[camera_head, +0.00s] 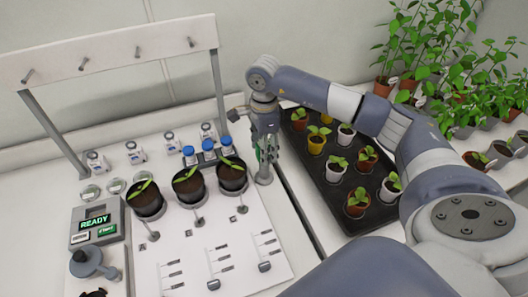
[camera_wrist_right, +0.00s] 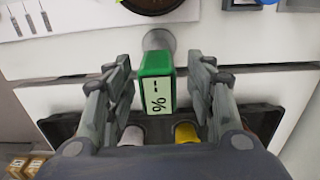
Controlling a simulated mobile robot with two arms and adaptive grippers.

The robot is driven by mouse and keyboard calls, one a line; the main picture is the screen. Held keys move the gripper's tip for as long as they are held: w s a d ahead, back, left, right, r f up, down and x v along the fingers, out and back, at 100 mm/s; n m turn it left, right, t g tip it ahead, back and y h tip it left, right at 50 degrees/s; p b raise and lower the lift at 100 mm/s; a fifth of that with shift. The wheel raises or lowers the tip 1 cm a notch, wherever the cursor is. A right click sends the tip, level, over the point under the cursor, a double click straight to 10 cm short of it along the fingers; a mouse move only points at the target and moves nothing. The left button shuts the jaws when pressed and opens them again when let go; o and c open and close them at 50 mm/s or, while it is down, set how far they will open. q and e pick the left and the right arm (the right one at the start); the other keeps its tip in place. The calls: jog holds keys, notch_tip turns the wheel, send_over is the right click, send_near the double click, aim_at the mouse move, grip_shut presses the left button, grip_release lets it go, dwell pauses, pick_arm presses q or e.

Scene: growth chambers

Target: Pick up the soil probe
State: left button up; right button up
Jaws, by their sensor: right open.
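The soil probe shows in the right wrist view as a green block (camera_wrist_right: 156,78) with a pale display reading "--%". It stands in a round grey holder at the edge of the white bench. My right gripper (camera_wrist_right: 160,72) is open, with one finger on each side of the green head and a visible gap on both sides. In the head view my right gripper (camera_head: 265,145) points down over the probe, hiding most of it; a little green (camera_head: 272,152) shows between the fingers. My left gripper is not in view.
Three dark pots (camera_head: 147,205) with seedlings stand left of the right gripper, with blue-capped bottles (camera_head: 189,152) behind. A black tray (camera_head: 322,188) of small potted plants lies to the right. A rack with pegs (camera_head: 110,50) and a READY device (camera_head: 97,228) are farther left.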

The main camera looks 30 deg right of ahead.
jog(key=shift+f+p, duration=0.4)
jog(key=shift+f, duration=1.1)
grip_shut()
jog(key=shift+r, duration=0.1)
